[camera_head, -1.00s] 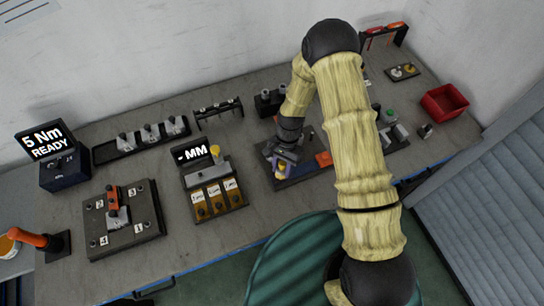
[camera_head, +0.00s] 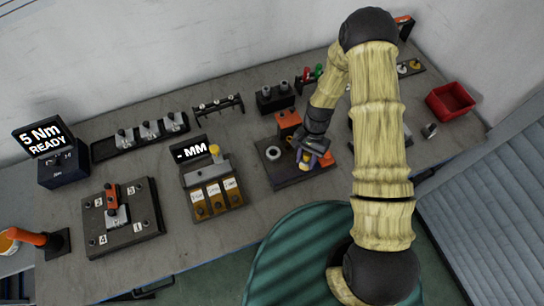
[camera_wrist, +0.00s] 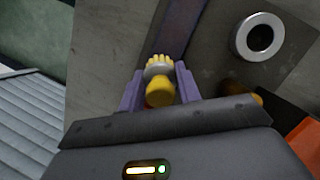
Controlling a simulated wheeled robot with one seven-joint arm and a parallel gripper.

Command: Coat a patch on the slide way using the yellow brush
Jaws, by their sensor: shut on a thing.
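My gripper (camera_head: 308,162) has purple fingers and is over the right part of a dark fixture plate (camera_head: 290,180). In the wrist view the fingers (camera_wrist: 160,88) are shut on the yellow brush (camera_wrist: 159,90). A dark purplish strip (camera_wrist: 180,28), which looks like the slide way, runs on from beside the bristles. I cannot tell whether the bristles touch it, and no separate coated patch can be made out.
A ring-shaped metal part (camera_wrist: 259,36) sits on the plate close to my gripper. An orange block (camera_head: 289,119) stands behind it. A gauge stand with a display (camera_head: 196,153) is to the left, and a red bin (camera_head: 449,102) is at the right.

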